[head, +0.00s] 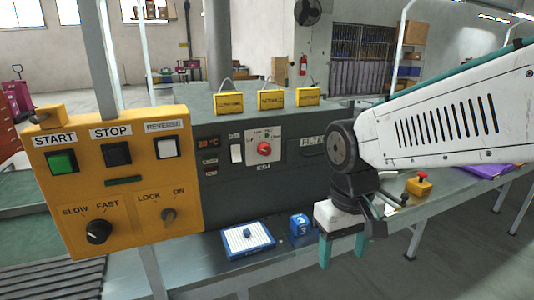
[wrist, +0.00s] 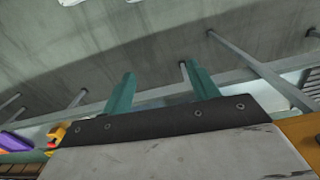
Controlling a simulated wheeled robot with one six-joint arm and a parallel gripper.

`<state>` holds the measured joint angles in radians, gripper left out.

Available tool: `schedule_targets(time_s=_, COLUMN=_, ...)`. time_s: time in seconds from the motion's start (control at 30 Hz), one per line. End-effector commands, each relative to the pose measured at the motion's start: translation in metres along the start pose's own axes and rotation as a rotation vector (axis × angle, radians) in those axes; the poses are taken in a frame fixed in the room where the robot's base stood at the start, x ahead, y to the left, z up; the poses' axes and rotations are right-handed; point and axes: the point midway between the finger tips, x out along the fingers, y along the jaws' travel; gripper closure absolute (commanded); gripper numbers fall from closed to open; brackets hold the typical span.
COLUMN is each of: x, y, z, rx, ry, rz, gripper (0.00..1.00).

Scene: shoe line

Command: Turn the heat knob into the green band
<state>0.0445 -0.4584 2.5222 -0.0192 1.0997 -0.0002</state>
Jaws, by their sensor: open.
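The heat knob (head: 264,148) is a small red knob on a white square plate on the dark grey machine front. Small marks sit around the knob, with a little green among them near the top; its exact pointing is too small to read. A red display (head: 208,142) is to the left of it. My gripper (head: 343,250) is right of and lower than the knob, pointing down, with its teal fingers apart and empty. In the wrist view the two fingers (wrist: 160,85) are spread with nothing between them; the knob is not in that view.
A yellow panel (head: 187,210) with START and STOP buttons and knobs stands at the left. A blue-edged white tray (head: 265,249) and a blue block (head: 300,224) lie on the ledge below the machine. A red-topped yellow button (head: 419,185) is at the right.

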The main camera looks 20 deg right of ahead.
Motion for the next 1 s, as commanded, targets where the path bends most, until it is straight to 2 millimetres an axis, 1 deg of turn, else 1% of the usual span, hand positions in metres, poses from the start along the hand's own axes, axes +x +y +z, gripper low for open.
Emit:
schedule_targets(time_s=0.03, x=0.012, y=0.003, z=-0.021, rx=0.005, ry=0.013, rz=0.005, gripper=0.4)
schedule_targets(time_s=0.07, x=0.019, y=0.005, z=-0.035, rx=0.007, ry=0.034, rz=0.009, gripper=0.4)
schedule_targets(time_s=0.1, x=0.028, y=0.007, z=-0.055, rx=0.01, ry=0.068, rz=0.013, gripper=0.4)
schedule_targets(time_s=0.17, x=0.042, y=0.011, z=-0.085, rx=0.014, ry=0.129, rz=0.018, gripper=0.4)
schedule_targets(time_s=0.2, x=0.052, y=0.014, z=-0.107, rx=0.015, ry=0.175, rz=0.022, gripper=0.4)
schedule_targets(time_s=0.27, x=0.066, y=0.018, z=-0.14, rx=0.014, ry=0.255, rz=0.027, gripper=0.4)
schedule_targets(time_s=0.3, x=0.075, y=0.02, z=-0.162, rx=0.014, ry=0.313, rz=0.029, gripper=0.4)
schedule_targets(time_s=0.33, x=0.081, y=0.021, z=-0.179, rx=0.013, ry=0.361, rz=0.029, gripper=0.4)
schedule_targets(time_s=0.37, x=0.087, y=0.023, z=-0.196, rx=0.013, ry=0.412, rz=0.03, gripper=0.4)
schedule_targets(time_s=0.4, x=0.093, y=0.025, z=-0.218, rx=0.011, ry=0.48, rz=0.03, gripper=0.4)
schedule_targets(time_s=0.47, x=0.101, y=0.027, z=-0.248, rx=0.007, ry=0.586, rz=0.028, gripper=0.4)
schedule_targets(time_s=0.5, x=0.103, y=0.028, z=-0.268, rx=0.005, ry=0.659, rz=0.026, gripper=0.4)
schedule_targets(time_s=0.57, x=0.105, y=0.028, z=-0.295, rx=-0.002, ry=0.772, rz=0.018, gripper=0.4)
schedule_targets(time_s=0.6, x=0.103, y=0.028, z=-0.312, rx=-0.005, ry=0.85, rz=0.012, gripper=0.4)
schedule_targets(time_s=0.67, x=0.097, y=0.027, z=-0.334, rx=-0.011, ry=0.973, rz=0.002, gripper=0.4)
schedule_targets(time_s=0.7, x=0.089, y=0.026, z=-0.347, rx=-0.015, ry=1.055, rz=-0.006, gripper=0.4)
schedule_targets(time_s=0.77, x=0.074, y=0.024, z=-0.363, rx=-0.022, ry=1.178, rz=-0.019, gripper=0.4)
schedule_targets(time_s=0.8, x=0.061, y=0.022, z=-0.371, rx=-0.027, ry=1.256, rz=-0.027, gripper=0.4)
schedule_targets(time_s=0.9, x=0.024, y=0.018, z=-0.382, rx=-0.037, ry=1.429, rz=-0.045, gripper=0.4)
schedule_targets(time_s=1.0, x=0.001, y=0.016, z=-0.385, rx=-0.043, ry=1.537, rz=-0.059, gripper=0.4)
